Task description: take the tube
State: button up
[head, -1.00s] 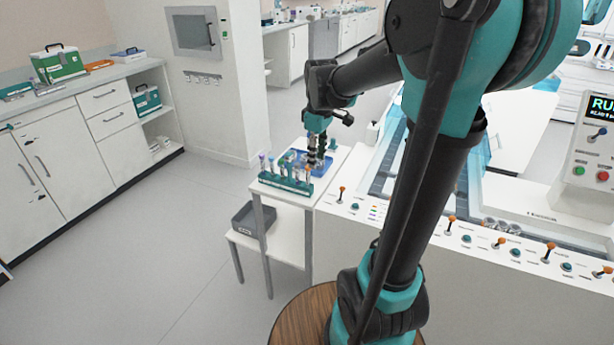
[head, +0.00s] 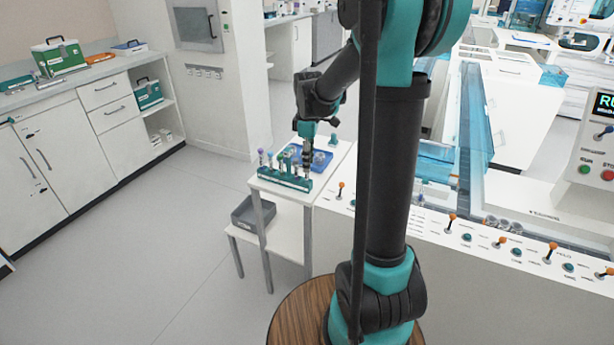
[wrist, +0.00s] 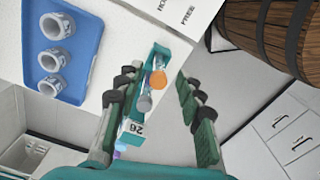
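A teal rack (head: 284,181) stands at the near edge of a small white table and holds several upright tubes. In the wrist view the rack (wrist: 176,50) runs between my fingers, with an orange-capped tube (wrist: 158,81), a grey-capped tube (wrist: 145,103) and partly hidden blue and purple caps. A purple-capped tube (head: 261,154) stands at the rack's left end. My gripper (head: 307,160) points down over the right part of the rack. In the wrist view my gripper (wrist: 156,88) is open, its fingers apart on either side of the tubes. Contact with any tube cannot be told.
A blue tray (wrist: 88,50) with white ring-shaped holders lies beside the rack. A grey bin (head: 252,214) sits on the table's lower shelf. A control panel with orange-tipped levers (head: 451,222) adjoins on the right. Open floor lies to the left.

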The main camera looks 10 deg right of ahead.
aim_at(307, 174)
jog(key=shift+w+a+f, duration=0.1)
jog(key=shift+f, duration=1.4)
jog(key=shift+w+a+f, duration=0.1)
jog(key=shift+f, duration=1.35)
grip_shut()
